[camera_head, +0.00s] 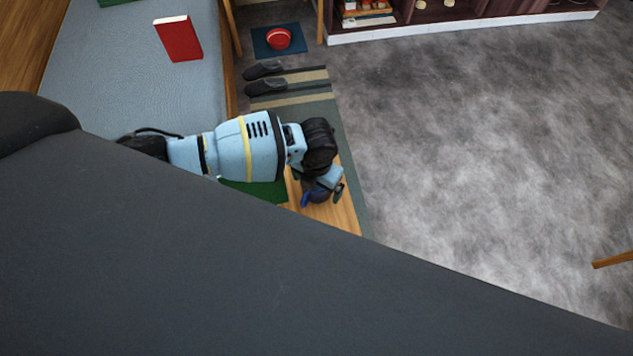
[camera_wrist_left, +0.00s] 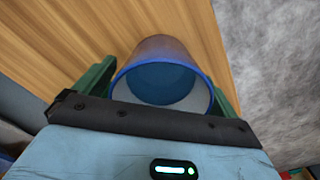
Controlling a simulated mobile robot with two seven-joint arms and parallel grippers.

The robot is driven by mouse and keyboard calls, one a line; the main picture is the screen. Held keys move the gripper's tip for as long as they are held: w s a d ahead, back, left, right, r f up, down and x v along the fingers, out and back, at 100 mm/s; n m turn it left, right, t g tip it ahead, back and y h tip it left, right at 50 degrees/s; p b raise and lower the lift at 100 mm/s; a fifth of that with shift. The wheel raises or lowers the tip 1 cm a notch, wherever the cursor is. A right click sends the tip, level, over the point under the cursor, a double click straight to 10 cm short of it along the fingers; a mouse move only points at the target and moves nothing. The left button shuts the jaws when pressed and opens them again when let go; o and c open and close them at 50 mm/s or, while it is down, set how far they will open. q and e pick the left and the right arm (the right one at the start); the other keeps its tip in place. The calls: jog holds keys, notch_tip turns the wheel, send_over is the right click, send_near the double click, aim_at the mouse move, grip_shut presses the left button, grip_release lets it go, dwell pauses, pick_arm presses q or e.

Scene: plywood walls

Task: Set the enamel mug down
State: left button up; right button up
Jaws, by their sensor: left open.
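The enamel mug (camera_wrist_left: 160,84), with a blue rim and pale inside, shows in the left wrist view with its mouth towards the camera. In the head view a dark blue part of the mug (camera_head: 319,197) shows under my left gripper (camera_head: 320,188), over the wooden tabletop (camera_head: 343,214). My left gripper is open, with one green finger on each side of the mug. Whether a finger touches the wall is unclear. The mug's base is hidden, so its contact with the wood cannot be seen. My right gripper is not in view.
A green mat (camera_head: 262,190) lies on the wooden top, partly behind my arm. A bed (camera_head: 120,65) with a red book (camera_head: 179,40) is at the left. Dark slippers (camera_head: 266,87) lie on a striped rug (camera_head: 310,103).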

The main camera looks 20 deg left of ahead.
pick_arm(q)
jog(key=shift+r, duration=0.1)
jog(key=shift+r, duration=0.25)
notch_tip(320, 180, up, 12)
jog(key=p, duration=0.1)
jog(key=shift+f+p, duration=0.2)
jog(key=shift+p, duration=0.2)
jog(key=shift+s+d, duration=0.1)
